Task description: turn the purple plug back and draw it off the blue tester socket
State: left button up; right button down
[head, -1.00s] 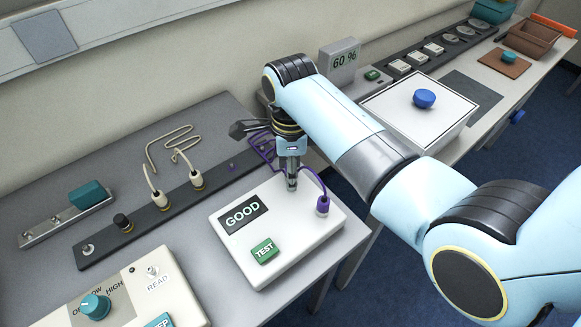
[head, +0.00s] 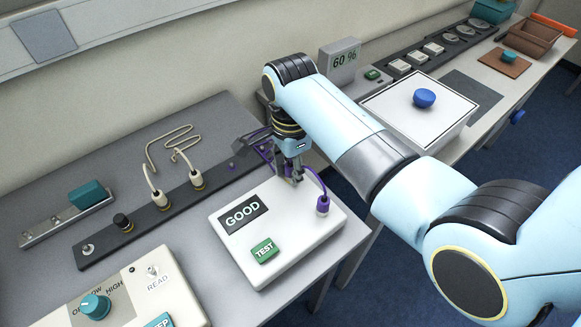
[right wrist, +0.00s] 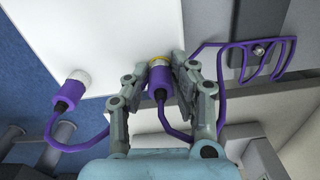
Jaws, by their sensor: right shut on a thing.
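The white tester box (head: 280,235) has a GOOD display and a green TEST button. My right gripper (head: 292,180) points down at its far edge. In the right wrist view the gripper (right wrist: 164,72) is shut on a purple plug (right wrist: 158,86). A yellow ring shows at that plug's end, against the white box. The socket itself is hidden, so I see no blue on it. In the head view the fingers hide the held plug. A second purple plug (head: 323,205) stands upright at the box's right corner and also shows in the right wrist view (right wrist: 70,94). My left gripper is not in view.
A purple cable loops from the second plug close to my right fingers. A dark strip (head: 150,218) with two cream plugs lies to the left. A control box (head: 135,290) is at the front left. A white tray (head: 420,110) stands beyond my right arm.

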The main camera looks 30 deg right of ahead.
jog(key=n, duration=0.4)
jog(key=shift+n, duration=0.6)
jog(key=n, duration=0.3)
jog(key=shift+n, duration=0.3)
jog(key=shift+r, duration=0.15)
jog(key=shift+r, duration=1.25)
